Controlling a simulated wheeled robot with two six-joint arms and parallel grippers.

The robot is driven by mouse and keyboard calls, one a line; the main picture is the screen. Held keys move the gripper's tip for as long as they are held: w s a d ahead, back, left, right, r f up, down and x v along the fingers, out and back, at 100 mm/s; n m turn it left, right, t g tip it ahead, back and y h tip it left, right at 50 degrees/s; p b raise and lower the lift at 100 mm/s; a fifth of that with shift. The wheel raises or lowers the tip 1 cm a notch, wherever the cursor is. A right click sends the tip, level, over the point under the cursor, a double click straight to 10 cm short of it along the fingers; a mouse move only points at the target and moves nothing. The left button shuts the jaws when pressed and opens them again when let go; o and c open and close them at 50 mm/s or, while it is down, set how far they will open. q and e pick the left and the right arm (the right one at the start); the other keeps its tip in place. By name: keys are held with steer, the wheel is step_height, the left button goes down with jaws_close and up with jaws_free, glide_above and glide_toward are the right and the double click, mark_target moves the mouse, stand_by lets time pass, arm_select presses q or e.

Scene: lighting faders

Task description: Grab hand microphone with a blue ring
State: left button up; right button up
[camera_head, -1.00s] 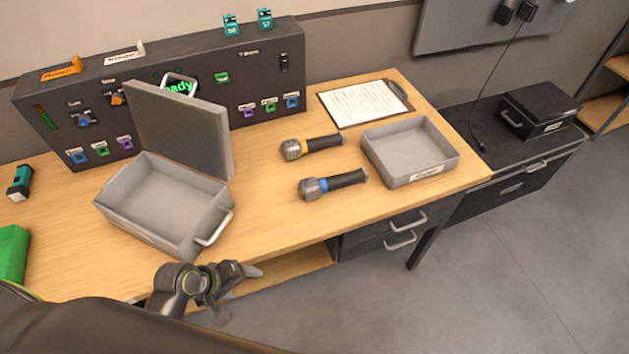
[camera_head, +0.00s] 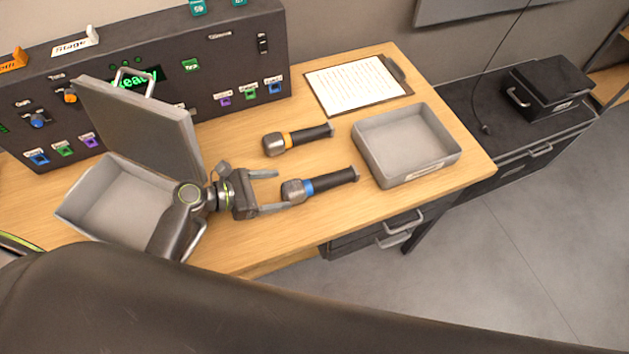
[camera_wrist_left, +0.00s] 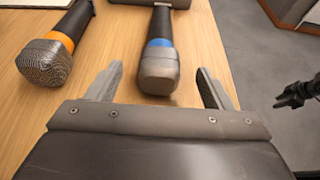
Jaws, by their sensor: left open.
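The microphone with a blue ring (camera_head: 319,185) lies on the wooden table, its silver head toward the left and its black handle toward the tray. My left gripper (camera_head: 272,190) is open and empty, its fingertips close to the head of this microphone. In the left wrist view the blue-ringed microphone (camera_wrist_left: 159,55) lies ahead, between the lines of the two spread fingers (camera_wrist_left: 160,88). A second microphone with an orange ring (camera_head: 297,139) lies behind it; it also shows at the left of the left wrist view (camera_wrist_left: 55,45). My right gripper is not identifiable in the head view.
An open grey tray (camera_head: 408,178) stands right of the microphones. A clipboard (camera_head: 358,84) lies behind. A grey case with a raised lid (camera_head: 150,125) stands left, near my left arm. A dark control panel (camera_head: 215,60) lines the back.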

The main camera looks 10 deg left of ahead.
mark_target(292, 187)
arm_select(q)
steer(key=shift+b+x, duration=0.6)
steer(key=shift+x, duration=0.35)
steer(key=b+x, duration=0.2)
steer(key=x, duration=0.1)
steer(key=shift+w, duration=0.1)
steer(key=shift+w+d, duration=0.15)
steer(key=shift+d, duration=0.2)
arm_select(e)
steer(key=f, duration=0.4)
steer(key=shift+d, duration=0.4)
arm_select(q)
steer(key=c, duration=1.1)
steer(key=shift+c, duration=0.7)
arm_select(e)
steer(key=shift+s+a, duration=0.25)
